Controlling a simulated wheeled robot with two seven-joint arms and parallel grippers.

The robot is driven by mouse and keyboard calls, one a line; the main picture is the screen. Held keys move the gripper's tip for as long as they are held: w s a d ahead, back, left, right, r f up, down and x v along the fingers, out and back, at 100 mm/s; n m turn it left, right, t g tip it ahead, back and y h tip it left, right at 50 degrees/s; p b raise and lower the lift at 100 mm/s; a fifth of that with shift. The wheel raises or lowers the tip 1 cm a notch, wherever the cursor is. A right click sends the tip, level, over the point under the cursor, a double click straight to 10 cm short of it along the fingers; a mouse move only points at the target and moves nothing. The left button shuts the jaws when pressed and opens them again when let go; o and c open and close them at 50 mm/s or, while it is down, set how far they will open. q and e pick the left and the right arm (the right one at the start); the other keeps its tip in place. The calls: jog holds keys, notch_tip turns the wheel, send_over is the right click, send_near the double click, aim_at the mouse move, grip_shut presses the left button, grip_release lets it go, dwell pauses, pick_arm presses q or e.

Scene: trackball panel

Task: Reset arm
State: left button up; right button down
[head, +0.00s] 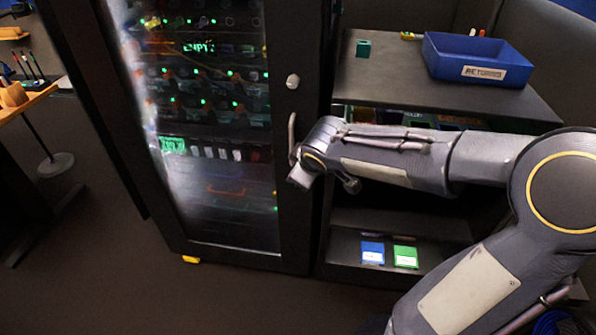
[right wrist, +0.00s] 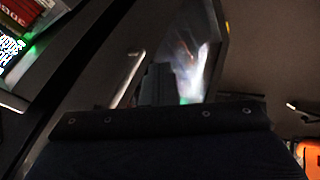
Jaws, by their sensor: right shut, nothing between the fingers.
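My right arm reaches in from the right of the head view. My right gripper (head: 301,178) is shut and empty, beside the vertical handle (head: 292,135) of a dark glass-door cabinet (head: 285,225). I cannot tell whether it touches the handle or the door. In the right wrist view, the dark fingers (right wrist: 158,85) show beyond the wrist housing, and a pale bar like the handle (right wrist: 128,76) lies just left of them. My left gripper is in neither view. I see no trackball panel.
A shelf unit (head: 400,85) stands right of the cabinet, partly behind my right arm. A blue returns bin (head: 450,58) sits on its top. A blue box (head: 372,252) and a green box (head: 405,256) sit low inside. The floor (head: 110,270) at lower left is open.

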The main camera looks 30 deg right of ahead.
jog(key=shift+d+v, duration=0.1)
jog(key=shift+v, duration=0.5)
jog(key=shift+d+v, duration=0.15)
jog(key=shift+v, duration=0.5)
jog(key=s+a+r+m+y+p, duration=0.2)
jog(key=s+a+p, duration=0.1)
jog(key=s, duration=0.3)
jog(key=s+a+r+m+g+y+p, duration=0.1)
jog(key=s+a+r+m+y+p, duration=0.1)
jog(key=s+a, duration=0.3)
jog(key=s+a+r+m+y+p, duration=0.2)
jog(key=s+a+m+p, duration=0.1)
jog(key=s, duration=0.4)
jog(key=shift+s+a+r+p, duration=0.15)
jog(key=shift+s+a+p, duration=0.25)
jog(key=shift+a+p, duration=0.35)
jog(key=c, duration=2.2)
grip_release()
jog(key=shift+d, duration=0.1)
